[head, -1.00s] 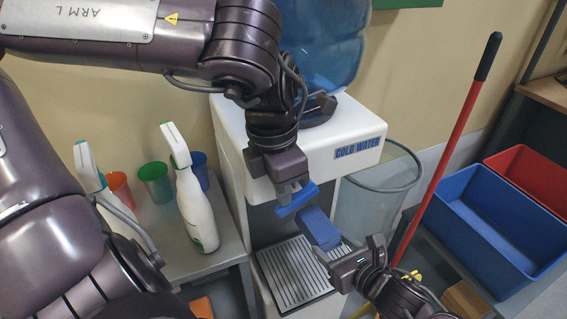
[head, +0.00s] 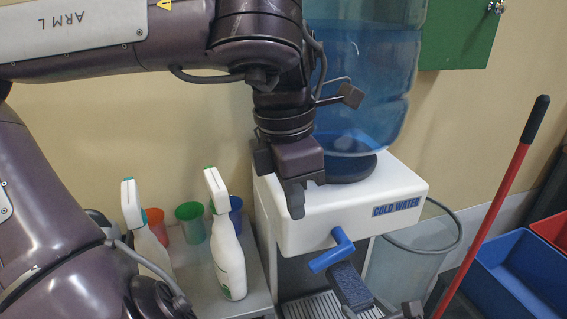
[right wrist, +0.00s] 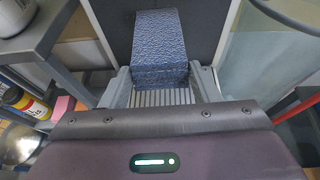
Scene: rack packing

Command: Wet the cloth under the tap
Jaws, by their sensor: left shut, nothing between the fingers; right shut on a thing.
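The water cooler (head: 300,232) has a blue tap (head: 332,258) on its front. The cloth (head: 350,287) is a dark blue, textured block just below the tap's spout. In the right wrist view the cloth (right wrist: 160,40) looks dark and glossy. My right gripper (right wrist: 161,88) is shut on its near end, over the drip grate; in the head view it is mostly cut off at the bottom edge. My left gripper (head: 293,200) is shut and empty, in front of the cooler's white top, above and left of the tap. I see no water stream.
Two white spray bottles (head: 226,250) and several coloured cups (head: 191,222) stand on a grey side table left of the cooler. A blue water bottle (head: 360,80) sits on top. A red pole (head: 490,220) and blue bin (head: 510,270) are at right.

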